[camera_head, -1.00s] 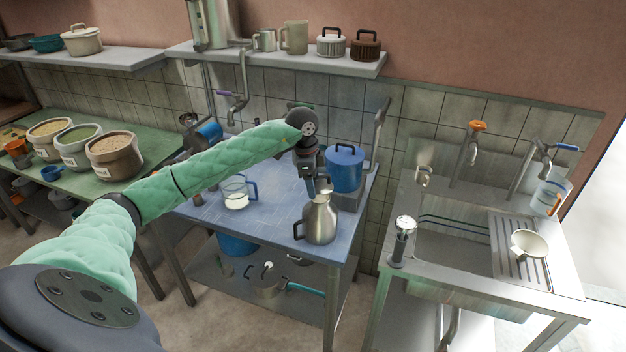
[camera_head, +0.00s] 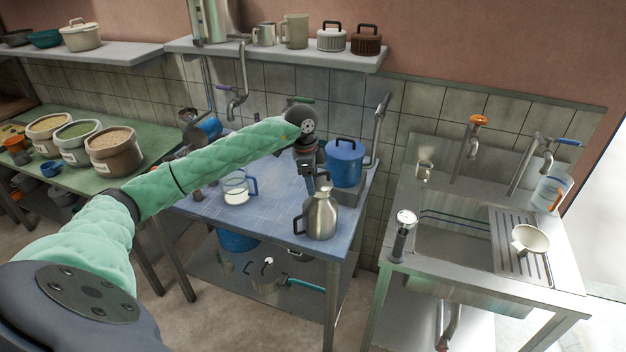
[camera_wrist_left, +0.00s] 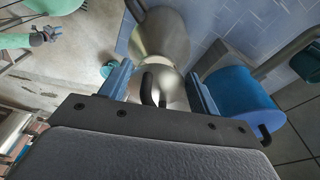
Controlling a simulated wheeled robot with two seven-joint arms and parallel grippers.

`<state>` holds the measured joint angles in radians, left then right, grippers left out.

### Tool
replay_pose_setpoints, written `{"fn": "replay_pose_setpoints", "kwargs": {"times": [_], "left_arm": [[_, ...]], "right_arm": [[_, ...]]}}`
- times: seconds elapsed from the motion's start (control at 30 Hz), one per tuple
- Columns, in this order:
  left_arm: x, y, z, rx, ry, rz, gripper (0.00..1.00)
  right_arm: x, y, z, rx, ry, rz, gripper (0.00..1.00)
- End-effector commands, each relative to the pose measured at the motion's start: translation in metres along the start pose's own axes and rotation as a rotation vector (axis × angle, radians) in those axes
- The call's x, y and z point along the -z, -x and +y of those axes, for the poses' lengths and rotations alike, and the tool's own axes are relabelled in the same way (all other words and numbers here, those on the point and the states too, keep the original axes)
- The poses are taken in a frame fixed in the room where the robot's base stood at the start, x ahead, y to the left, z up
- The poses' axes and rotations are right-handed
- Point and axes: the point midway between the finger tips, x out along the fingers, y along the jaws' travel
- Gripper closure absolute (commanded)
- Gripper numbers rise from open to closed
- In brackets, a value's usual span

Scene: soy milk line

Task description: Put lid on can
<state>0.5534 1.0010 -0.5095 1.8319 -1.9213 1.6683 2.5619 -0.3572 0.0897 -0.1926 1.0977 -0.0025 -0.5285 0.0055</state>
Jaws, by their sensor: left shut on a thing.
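A steel can (camera_head: 320,219) with a side handle stands upright near the front right corner of the blue table (camera_head: 262,232). My left gripper (camera_head: 315,183) is right above its mouth, pointing down. In the left wrist view, the gripper (camera_wrist_left: 159,88) has its two blue fingers on either side of a steel lid (camera_wrist_left: 174,93) with a black loop handle, and is shut on it. The can (camera_wrist_left: 160,40) shows just beyond the lid. Whether the lid touches the rim is hidden. A small green arm with a dark gripper (camera_wrist_left: 50,34) shows far off in the left wrist view.
A blue lidded pot (camera_head: 344,166) stands close behind the can, on a grey block. A glass jug (camera_head: 238,188) with white contents stands to the left. The sink (camera_head: 455,250) is across a gap on the right. The table's front edge is close to the can.

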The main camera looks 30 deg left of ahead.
Motion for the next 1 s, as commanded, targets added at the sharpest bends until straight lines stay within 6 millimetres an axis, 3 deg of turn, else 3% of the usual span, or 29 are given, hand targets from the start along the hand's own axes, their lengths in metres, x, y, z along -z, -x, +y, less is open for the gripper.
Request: {"fn": "replay_pose_setpoints", "kwargs": {"times": [1.0], "left_arm": [[-0.003,-0.021,0.000,-0.001,0.000,0.000,0.67]], "right_arm": [[-0.005,-0.012,0.001,-0.001,0.001,-0.004,0.64]]}}
